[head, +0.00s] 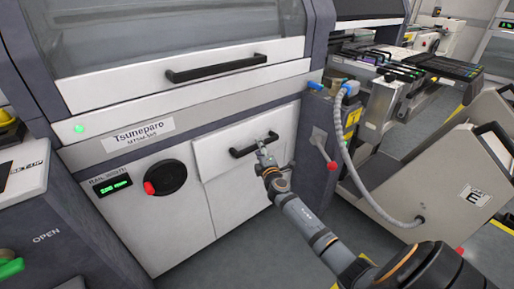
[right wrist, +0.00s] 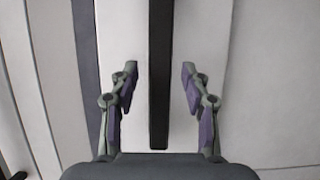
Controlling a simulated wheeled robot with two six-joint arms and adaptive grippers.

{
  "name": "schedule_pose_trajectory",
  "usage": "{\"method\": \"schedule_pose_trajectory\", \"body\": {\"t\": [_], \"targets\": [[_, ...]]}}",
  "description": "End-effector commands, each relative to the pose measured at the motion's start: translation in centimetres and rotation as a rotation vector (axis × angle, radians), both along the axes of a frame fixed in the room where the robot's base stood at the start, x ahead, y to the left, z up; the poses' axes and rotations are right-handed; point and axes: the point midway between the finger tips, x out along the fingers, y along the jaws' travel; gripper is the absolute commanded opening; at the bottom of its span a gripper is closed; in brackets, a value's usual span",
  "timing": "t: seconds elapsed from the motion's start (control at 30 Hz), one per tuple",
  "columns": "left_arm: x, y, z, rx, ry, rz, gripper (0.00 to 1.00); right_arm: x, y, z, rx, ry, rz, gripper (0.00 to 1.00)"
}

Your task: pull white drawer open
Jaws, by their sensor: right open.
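The white drawer (head: 218,163) is in the machine's lower front, right of the black round knob, with a dark bar handle (head: 246,148). It looks closed or nearly so; I cannot tell exactly. My right gripper (head: 266,142) is at the right part of this handle. In the right wrist view my right gripper (right wrist: 160,88) is open, with one finger on each side of the dark handle (right wrist: 160,70) and a gap between each finger and the bar. Whether the fingertips reach past the bar in depth is unclear. My left gripper is not in view.
A longer black handle (head: 216,68) is on the upper cover. Grey floor shows below the machine.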

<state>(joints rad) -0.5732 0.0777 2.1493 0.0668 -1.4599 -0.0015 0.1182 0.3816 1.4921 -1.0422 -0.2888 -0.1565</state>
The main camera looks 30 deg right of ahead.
Motion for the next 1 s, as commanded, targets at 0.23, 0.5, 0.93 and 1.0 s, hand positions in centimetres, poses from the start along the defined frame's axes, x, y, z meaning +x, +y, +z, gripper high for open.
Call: {"method": "schedule_pose_trajectory", "body": {"t": [0.23, 0.5, 0.93, 1.0], "targets": [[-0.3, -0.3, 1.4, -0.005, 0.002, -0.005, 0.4, 2.5, -0.8, -0.1, 0.0, 0.001, 0.0, 0.47], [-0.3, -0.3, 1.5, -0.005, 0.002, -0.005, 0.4, 2.6, -0.8, -0.1, 0.0, 0.001, 0.001, 0.46], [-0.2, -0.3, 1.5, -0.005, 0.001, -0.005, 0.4, 2.5, -0.8, -0.1, 0.0, 0.001, 0.0, 0.0], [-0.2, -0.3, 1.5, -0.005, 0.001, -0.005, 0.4, 2.5, -0.8, -0.1, 0.0, 0.001, 0.0, 0.0]]}}
